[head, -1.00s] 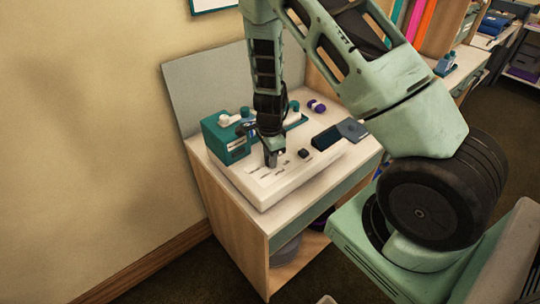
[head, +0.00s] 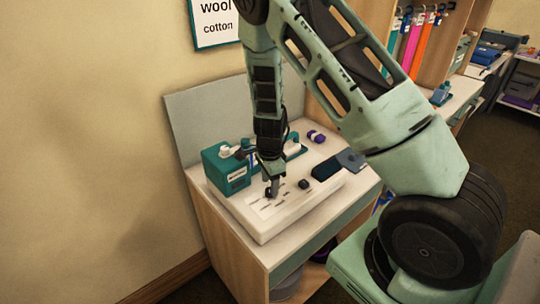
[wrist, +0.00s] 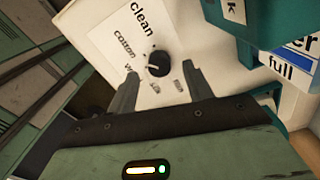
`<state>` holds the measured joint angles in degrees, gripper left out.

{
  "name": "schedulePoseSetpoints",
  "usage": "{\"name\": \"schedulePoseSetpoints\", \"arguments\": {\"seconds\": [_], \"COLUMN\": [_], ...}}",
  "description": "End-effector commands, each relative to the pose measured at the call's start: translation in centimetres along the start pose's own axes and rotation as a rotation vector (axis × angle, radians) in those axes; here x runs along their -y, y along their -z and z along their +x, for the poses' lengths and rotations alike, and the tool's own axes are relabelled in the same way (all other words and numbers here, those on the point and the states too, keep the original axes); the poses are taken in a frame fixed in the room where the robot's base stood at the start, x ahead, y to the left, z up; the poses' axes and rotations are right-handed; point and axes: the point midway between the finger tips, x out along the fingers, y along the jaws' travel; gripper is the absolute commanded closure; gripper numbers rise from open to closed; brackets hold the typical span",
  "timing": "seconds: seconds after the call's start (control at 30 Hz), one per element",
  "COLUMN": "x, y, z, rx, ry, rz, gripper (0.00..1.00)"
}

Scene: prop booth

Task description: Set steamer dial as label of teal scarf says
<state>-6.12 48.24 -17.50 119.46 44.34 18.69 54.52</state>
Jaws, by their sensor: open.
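A black round dial (wrist: 158,63) with a small pale mark sits on a white panel (wrist: 85,18) in the wrist view. Printed words around it include "clean", "cotton" and a partly hidden one starting with "w"; others are too small or covered. My gripper (wrist: 160,74) is open, its fingers apart on either side of the dial's near edge; contact is unclear. In the head view my gripper (head: 271,192) points down at the white steamer base (head: 310,210). A teal strip (head: 391,48), perhaps the teal scarf, hangs at the back right; its label is unreadable.
A teal box (head: 228,172) stands at the base's left rear. A purple item (head: 316,136) is behind. A wall sign (head: 216,22) reads "wool" and "cotton". Open floor lies far right.

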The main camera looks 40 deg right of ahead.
Motion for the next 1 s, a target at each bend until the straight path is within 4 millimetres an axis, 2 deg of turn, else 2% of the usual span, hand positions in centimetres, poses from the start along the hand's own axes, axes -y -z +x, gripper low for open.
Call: {"name": "schedulePoseSetpoints", "arguments": {"seconds": [0.3, 0.53, 0.73, 1.0], "x": [0.1, 0.1, 0.0, 0.0], "y": [-0.1, -0.1, 0.0, 0.0], "z": [-7.6, -12.3, -14.4, -14.9], "rx": [0.001, 0.001, 0.001, 0.0], "ry": [0.006, 0.004, 0.002, 0.0], "rz": [-0.004, -0.001, 0.0, 0.001], "gripper": [0.49, 0.49, 0.49, 0.49]}}
